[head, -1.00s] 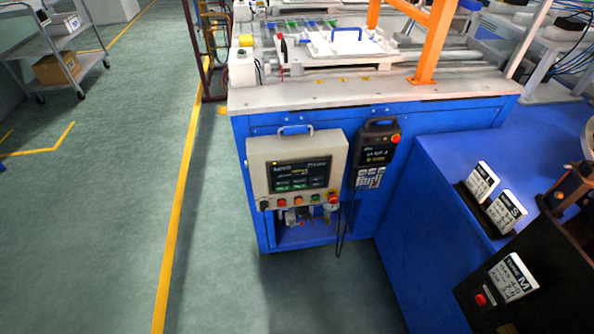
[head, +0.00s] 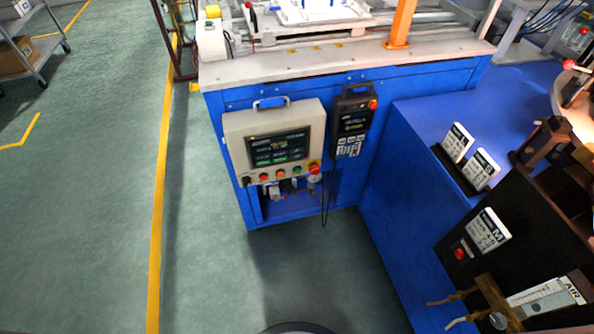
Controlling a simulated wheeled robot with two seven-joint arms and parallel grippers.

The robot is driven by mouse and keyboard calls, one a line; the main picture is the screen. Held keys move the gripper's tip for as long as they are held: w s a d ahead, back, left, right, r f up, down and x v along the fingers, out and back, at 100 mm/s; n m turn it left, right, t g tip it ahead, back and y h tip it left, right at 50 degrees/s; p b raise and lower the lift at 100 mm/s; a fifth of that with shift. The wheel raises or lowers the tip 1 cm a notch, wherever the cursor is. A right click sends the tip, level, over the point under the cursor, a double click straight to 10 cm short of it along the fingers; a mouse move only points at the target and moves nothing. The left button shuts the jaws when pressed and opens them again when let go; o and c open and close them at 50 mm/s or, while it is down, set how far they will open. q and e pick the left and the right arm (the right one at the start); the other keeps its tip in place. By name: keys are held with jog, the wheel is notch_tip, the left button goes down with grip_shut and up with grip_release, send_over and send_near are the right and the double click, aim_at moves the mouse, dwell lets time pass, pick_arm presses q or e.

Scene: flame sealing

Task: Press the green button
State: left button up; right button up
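The green button (head: 297,170) is a small round button in the row along the lower edge of a beige control panel (head: 231,122). It sits between an orange button (head: 281,174) and a red emergency stop (head: 314,168) with a yellow surround. A red button (head: 264,177) and a black knob (head: 246,182) are further left. The panel has a dark screen (head: 279,149) above the buttons and hangs on the front of a blue machine cabinet (head: 440,78). Neither of my grippers is in view.
A dark handheld pendant (head: 352,122) hangs right of the panel, its cable dangling. A blue bench (head: 400,200) with signs and a black box (head: 430,240) juts forward on the right. The green floor (head: 210,270) before the panel and to its left is clear.

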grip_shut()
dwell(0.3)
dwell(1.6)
